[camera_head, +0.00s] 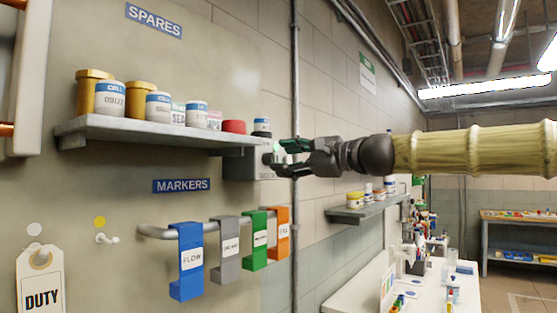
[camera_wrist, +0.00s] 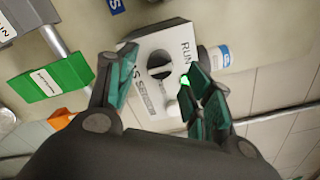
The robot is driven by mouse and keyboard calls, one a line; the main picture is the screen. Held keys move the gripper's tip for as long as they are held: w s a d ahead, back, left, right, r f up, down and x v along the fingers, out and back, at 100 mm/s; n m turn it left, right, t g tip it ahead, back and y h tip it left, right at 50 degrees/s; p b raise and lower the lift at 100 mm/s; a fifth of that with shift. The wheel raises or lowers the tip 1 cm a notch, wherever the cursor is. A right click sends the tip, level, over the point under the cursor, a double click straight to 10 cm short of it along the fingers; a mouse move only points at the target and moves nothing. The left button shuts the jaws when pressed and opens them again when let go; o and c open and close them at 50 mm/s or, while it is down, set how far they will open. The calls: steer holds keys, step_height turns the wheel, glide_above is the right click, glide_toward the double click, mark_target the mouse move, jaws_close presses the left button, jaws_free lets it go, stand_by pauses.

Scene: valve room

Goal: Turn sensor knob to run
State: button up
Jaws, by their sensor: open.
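The sensor knob (camera_wrist: 161,65) is a dark round dial with a pale bar across it, on the face of a light grey box (camera_wrist: 142,45) in the wrist view. "RUN" is printed to its right and a partly covered label, seemingly "SENSOR", to its lower left. My gripper (camera_wrist: 164,66) is open, with green-padded fingers on either side of the knob; I cannot tell whether they touch it. In the head view my gripper (camera_head: 278,152) is at the box (camera_head: 240,166), just under the shelf's right end, and hides the knob.
A shelf (camera_head: 150,135) with several jars and tubs is left of my gripper. Below, a rail (camera_head: 155,232) carries blue, grey, green and orange marker tags. A vertical pipe (camera_head: 295,220) runs close by my gripper. A second shelf (camera_head: 365,211) and a bench stand further right.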

steer(key=v, duration=0.8)
steer(key=shift+s+d, duration=0.2)
steer(key=shift+d, duration=0.05)
